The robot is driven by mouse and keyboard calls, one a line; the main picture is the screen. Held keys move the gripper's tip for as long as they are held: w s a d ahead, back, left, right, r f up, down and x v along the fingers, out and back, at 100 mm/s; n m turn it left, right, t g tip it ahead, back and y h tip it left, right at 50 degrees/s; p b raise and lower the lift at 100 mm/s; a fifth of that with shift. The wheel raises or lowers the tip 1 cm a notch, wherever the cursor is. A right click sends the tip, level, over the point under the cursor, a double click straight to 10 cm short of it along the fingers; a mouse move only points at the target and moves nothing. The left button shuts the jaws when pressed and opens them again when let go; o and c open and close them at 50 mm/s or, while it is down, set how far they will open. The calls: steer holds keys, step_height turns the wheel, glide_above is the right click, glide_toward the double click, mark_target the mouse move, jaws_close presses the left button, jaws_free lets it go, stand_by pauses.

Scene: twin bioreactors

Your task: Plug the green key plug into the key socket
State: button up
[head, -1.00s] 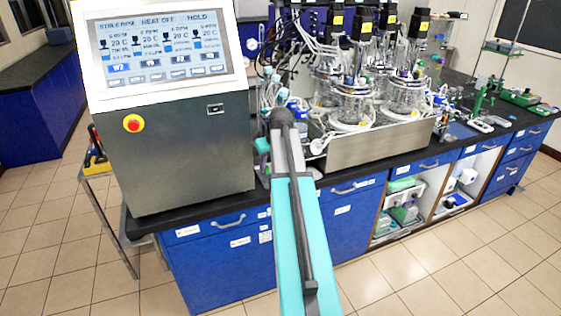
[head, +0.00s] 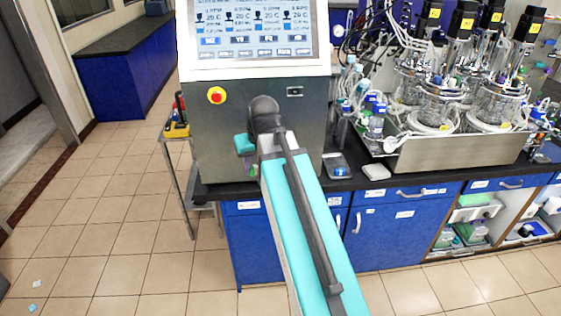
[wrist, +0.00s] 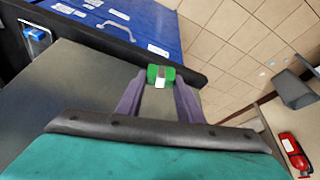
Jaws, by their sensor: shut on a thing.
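The green key plug (wrist: 152,72) shows in the wrist view between the fingertips of my gripper (wrist: 159,82). The purple-grey fingers are shut on it, and a pale patch shows on its side. The key socket appears to be the small dark slot with a light frame (head: 295,91) on the right of the grey console front (head: 285,140). My arm's end is left of and below that slot in the picture. The plug and the slot are apart.
A red stop button (head: 216,95) sits on the console's left, below its screen (head: 255,30). Glass bioreactors (head: 440,100) stand in a steel tray (head: 450,153) to the right. A small cart (head: 178,135) stands left.

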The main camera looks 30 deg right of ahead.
steer(key=a+r+n, duration=0.1)
steer(key=a+r, duration=0.2)
steer(key=a, duration=0.9)
steer(key=f+b, duration=0.4)
steer(key=shift+w+a+f, duration=0.1)
steer(key=shift+w+f, duration=0.1)
steer(key=shift+f, duration=0.1)
steer(key=shift+s, duration=0.1)
